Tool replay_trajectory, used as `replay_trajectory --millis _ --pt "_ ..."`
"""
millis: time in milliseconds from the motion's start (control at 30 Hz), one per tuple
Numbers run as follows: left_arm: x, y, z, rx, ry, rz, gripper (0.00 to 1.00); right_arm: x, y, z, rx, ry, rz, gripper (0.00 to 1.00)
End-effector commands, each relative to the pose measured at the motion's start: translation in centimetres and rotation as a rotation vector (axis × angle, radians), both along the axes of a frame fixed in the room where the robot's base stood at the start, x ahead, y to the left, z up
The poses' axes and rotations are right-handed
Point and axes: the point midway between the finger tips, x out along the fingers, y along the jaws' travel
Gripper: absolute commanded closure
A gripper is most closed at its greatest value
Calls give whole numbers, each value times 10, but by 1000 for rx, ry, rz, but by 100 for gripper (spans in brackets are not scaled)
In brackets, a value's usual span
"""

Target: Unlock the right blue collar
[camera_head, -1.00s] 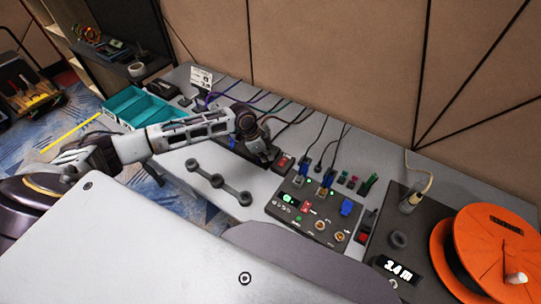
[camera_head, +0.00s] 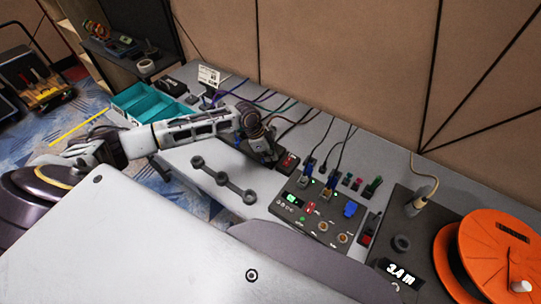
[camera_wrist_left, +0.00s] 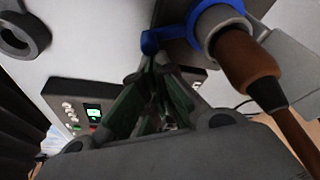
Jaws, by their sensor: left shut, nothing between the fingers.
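In the left wrist view a blue collar (camera_wrist_left: 208,22) surrounds a pale connector with a brown cable grip. A small blue lever (camera_wrist_left: 151,40) sticks out from it to the left. My left gripper (camera_wrist_left: 150,64) is shut and empty, its tips close under that lever; I cannot tell whether they touch it. In the head view my left gripper (camera_head: 268,158) is over a dark box beside a red switch (camera_head: 288,161), and the arm hides the collar there. My right gripper is not in view.
A control box (camera_head: 318,212) with a green screen and blue plugs stands to the right of the gripper. An orange reel (camera_head: 490,255) is at the right and a teal tray (camera_head: 150,104) at the left. Cables run behind.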

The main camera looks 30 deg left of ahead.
Motion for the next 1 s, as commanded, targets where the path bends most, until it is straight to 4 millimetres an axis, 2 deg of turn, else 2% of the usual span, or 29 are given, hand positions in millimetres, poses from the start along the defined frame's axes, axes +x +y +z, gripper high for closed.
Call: replay_trajectory --millis 467,1000 --pt "-3 3 0 0 1 -55 100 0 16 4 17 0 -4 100" --pt "-11 18 1 -1 2 -307 100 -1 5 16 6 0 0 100"
